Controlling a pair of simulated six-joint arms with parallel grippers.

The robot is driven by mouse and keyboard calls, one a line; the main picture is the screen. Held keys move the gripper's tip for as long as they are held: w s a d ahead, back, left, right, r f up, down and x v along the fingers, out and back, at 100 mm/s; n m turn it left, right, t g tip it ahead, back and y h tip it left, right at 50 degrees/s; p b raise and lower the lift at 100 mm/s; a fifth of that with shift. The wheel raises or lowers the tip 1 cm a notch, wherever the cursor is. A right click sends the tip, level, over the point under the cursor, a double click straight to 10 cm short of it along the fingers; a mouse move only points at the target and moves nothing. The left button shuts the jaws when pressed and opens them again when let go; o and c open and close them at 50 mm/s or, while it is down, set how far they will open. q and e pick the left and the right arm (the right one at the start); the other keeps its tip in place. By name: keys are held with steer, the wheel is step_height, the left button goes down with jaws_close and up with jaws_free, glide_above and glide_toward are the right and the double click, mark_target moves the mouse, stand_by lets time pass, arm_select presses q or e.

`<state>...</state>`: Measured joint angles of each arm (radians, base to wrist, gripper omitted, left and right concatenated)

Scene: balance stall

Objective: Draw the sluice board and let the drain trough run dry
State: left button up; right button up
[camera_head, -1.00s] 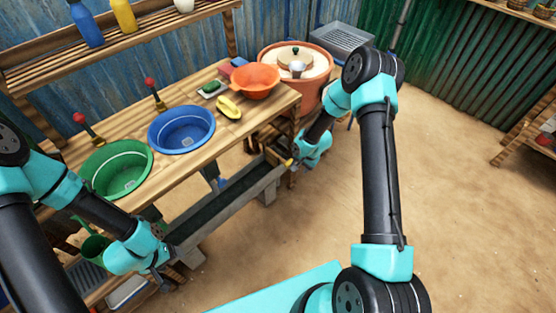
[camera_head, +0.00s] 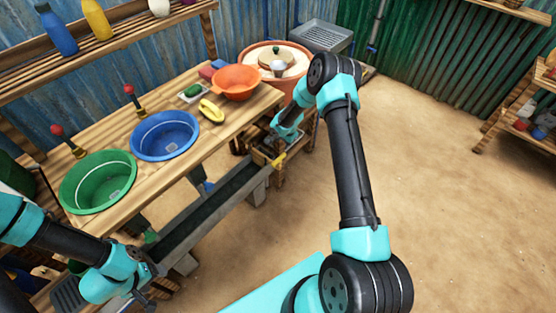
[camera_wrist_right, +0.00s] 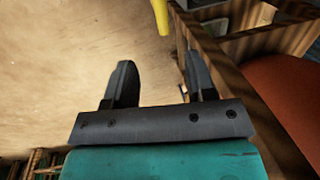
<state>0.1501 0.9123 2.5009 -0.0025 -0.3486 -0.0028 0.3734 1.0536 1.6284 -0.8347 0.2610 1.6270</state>
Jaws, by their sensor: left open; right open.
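The drain trough (camera_head: 205,208) is a long grey channel running below the front of the wooden counter, dark inside. At its far end is a small yellow piece (camera_head: 280,160); I cannot tell whether it belongs to the sluice board. A yellow piece (camera_wrist_right: 161,16) also shows in the right wrist view, beyond the fingertips. My right gripper (camera_wrist_right: 160,80) is open and empty, beside wooden slats. In the head view its fingers are mostly hidden near the trough's far end. My left gripper (camera_head: 150,289) is open at the near end of the trough, too small to see clearly.
The counter holds a green basin (camera_head: 98,181), a blue basin (camera_head: 165,135), an orange bowl (camera_head: 237,82) and a yellow item (camera_head: 211,111). A terracotta tub (camera_head: 277,60) stands behind the counter's far end. The sandy floor at right is clear.

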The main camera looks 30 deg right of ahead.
mark_target(278, 159)
steer(key=w+f, duration=0.1)
steer(key=f, duration=0.4)
steer(key=w+f, duration=0.1)
steer(key=f, duration=0.4)
steer(key=w+a+f, duration=0.1)
steer(key=f, duration=0.5)
steer(key=shift+r, duration=0.1)
jaws_close()
